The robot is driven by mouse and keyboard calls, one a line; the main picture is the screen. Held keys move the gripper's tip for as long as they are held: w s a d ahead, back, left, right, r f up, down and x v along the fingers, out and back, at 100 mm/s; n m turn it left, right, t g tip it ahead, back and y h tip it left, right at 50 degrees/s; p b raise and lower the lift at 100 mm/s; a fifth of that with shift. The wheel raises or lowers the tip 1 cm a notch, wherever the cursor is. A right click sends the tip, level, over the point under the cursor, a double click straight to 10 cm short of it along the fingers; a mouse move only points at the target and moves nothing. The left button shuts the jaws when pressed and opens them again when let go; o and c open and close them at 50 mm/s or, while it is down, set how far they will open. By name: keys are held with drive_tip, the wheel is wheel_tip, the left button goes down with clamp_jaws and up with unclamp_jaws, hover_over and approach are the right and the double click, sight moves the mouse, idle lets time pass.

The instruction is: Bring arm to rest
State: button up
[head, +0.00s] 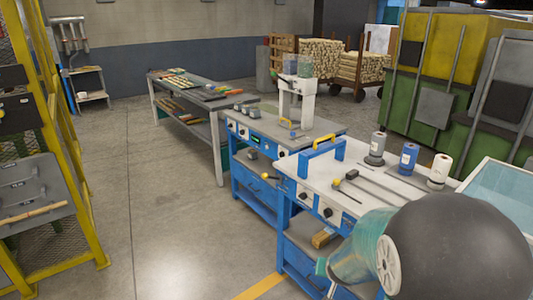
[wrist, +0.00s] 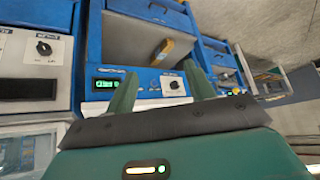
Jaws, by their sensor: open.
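My gripper (wrist: 160,70) shows in the wrist view as two green fingers standing well apart. Nothing is between them. Behind the fingers is the front of a blue workbench with a grey panel, a knob and a lit green display (wrist: 109,84). In the head view my arm fills the lower right corner, with a large dark rounded link and a teal part beside the near blue workbench (head: 319,162). The fingers cannot be made out clearly there.
Spools (head: 409,158) and a tool with a yellow knob (head: 336,183) are on the near bench. A yellow-brown block (head: 323,238) lies on its lower shelf. A yellow rack (head: 75,150) stands at left. Open concrete floor (head: 165,190) lies between rack and benches.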

drive_tip(key=s+a+r+n+y, duration=0.1)
drive_tip(key=s+a+r, duration=0.1)
drive_tip(key=s+r, duration=0.35)
drive_tip(key=s+a+r+n+y, duration=0.1)
drive_tip(key=s+a+r, duration=0.15)
drive_tip(key=r, duration=0.55)
drive_tip(key=s+r, duration=0.4)
drive_tip(key=s, duration=0.4)
drive_tip(key=s+d+r+g, duration=0.1)
drive_tip(key=s+r, duration=0.3)
drive_tip(key=s, duration=0.4)
drive_tip(key=shift+n+h, duration=0.4)
drive_tip(key=shift+c, duration=0.4)
drive_tip(key=c, duration=0.3)
drive_tip(key=shift+d, duration=0.15)
